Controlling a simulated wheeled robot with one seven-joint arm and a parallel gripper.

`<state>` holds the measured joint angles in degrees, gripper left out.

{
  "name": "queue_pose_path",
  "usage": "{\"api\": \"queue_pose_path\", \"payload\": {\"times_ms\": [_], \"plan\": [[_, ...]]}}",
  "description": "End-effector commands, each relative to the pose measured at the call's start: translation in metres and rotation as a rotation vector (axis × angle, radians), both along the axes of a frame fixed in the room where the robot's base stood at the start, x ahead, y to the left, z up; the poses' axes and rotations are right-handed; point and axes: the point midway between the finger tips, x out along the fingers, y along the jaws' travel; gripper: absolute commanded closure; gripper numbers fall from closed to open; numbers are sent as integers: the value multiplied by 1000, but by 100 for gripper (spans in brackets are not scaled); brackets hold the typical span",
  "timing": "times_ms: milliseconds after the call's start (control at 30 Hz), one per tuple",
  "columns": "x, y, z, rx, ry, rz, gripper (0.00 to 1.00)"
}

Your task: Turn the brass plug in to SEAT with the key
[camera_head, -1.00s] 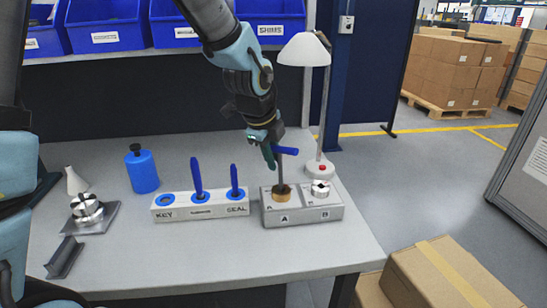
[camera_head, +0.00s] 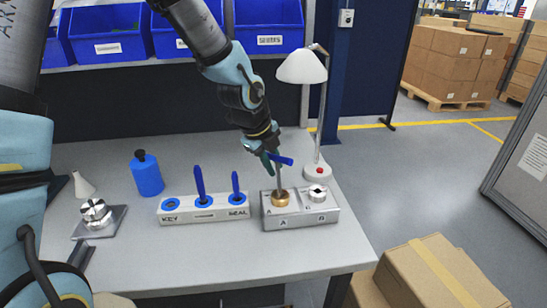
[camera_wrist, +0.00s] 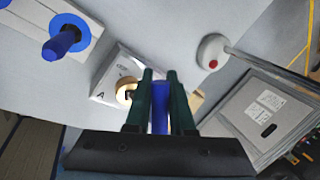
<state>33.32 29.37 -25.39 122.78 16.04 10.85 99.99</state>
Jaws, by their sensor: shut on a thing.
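The brass plug (camera_head: 280,199) sits in the A side of the grey metal housing (camera_head: 301,219); it also shows in the wrist view (camera_wrist: 125,94), partly hidden by my fingers. My gripper (camera_head: 272,159) is shut on the blue handle of the key (camera_head: 286,161), above the plug. The key's grey shaft runs down to the plug, and its tip appears to meet the plug's top. In the wrist view the blue handle (camera_wrist: 160,105) lies between the two green fingers. The SEAT mark cannot be read.
The white rack (camera_head: 228,210), marked KEY and SEAL, holds two blue-handled tools left of the housing. A silver plug (camera_head: 317,193) sits in side B. A lamp (camera_head: 318,172) stands close behind. A blue bottle (camera_head: 147,175) and metal fixture (camera_head: 97,214) stand left.

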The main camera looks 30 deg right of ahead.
Motion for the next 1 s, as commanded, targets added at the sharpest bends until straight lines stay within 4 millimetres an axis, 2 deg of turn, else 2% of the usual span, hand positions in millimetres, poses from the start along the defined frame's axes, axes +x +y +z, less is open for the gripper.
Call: {"api": "queue_pose_path", "payload": {"times_ms": [433,467,733,767,1000], "plan": [[3,1,2,2,-3,-27,100],[3,1,0,2,-4,-29,76],[2,0,-1,1,-3,-28,46],[2,0,0,1,-3,-28,43],[1,0,0,0,-2,-28,43]]}}
